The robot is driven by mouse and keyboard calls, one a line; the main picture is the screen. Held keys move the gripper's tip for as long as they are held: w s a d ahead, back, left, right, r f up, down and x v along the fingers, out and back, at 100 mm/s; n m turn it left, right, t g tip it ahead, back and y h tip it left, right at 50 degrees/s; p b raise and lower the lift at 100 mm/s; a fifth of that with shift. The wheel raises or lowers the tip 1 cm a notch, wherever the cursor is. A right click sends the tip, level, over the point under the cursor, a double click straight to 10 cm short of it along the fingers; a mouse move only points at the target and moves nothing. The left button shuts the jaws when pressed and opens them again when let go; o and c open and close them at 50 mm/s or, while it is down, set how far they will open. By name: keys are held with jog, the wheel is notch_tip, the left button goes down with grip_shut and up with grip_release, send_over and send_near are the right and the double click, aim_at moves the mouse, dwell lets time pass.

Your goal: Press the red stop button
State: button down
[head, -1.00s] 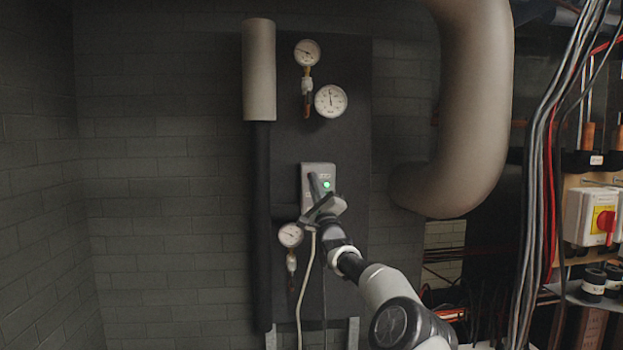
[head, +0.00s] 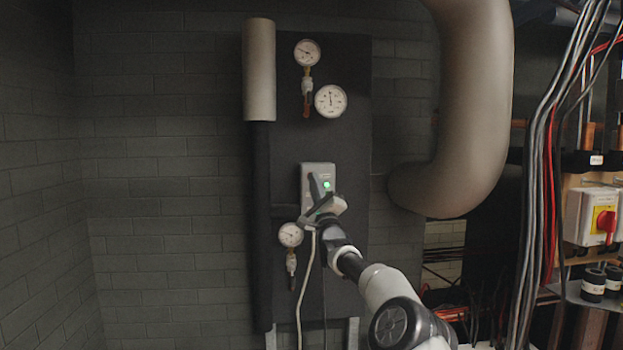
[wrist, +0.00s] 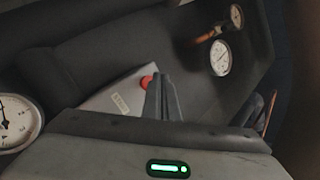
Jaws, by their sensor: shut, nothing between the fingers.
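The box also shows in the wrist view (wrist: 113,98), tilted in the picture. The red button (wrist: 147,82) sticks out from the box there, partly covered by my fingers. My gripper (head: 313,179) is in front of the box in the head view and hides the button there. In the wrist view my gripper (wrist: 163,82) is shut and empty, its fingertips overlapping the button's right edge. I cannot tell if they touch it.
A gauge (head: 290,235) hangs at the lower left of the box, and two gauges (head: 331,101) (head: 307,53) are above it. A vertical pipe (head: 260,70) stands to the left. A thick bent pipe (head: 475,110) and cables (head: 545,170) are to the right.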

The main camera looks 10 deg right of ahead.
jog(key=shift+w, duration=0.15)
jog(key=shift+w, duration=0.3)
jog(key=shift+s+f+b, duration=0.1)
jog(key=shift+s+b, duration=0.1)
jog(key=shift+b, duration=0.5)
jog(key=shift+s+b, duration=0.25)
jog(key=shift+b, duration=0.4)
jog(key=s+b, duration=0.5)
jog(key=b, duration=0.6)
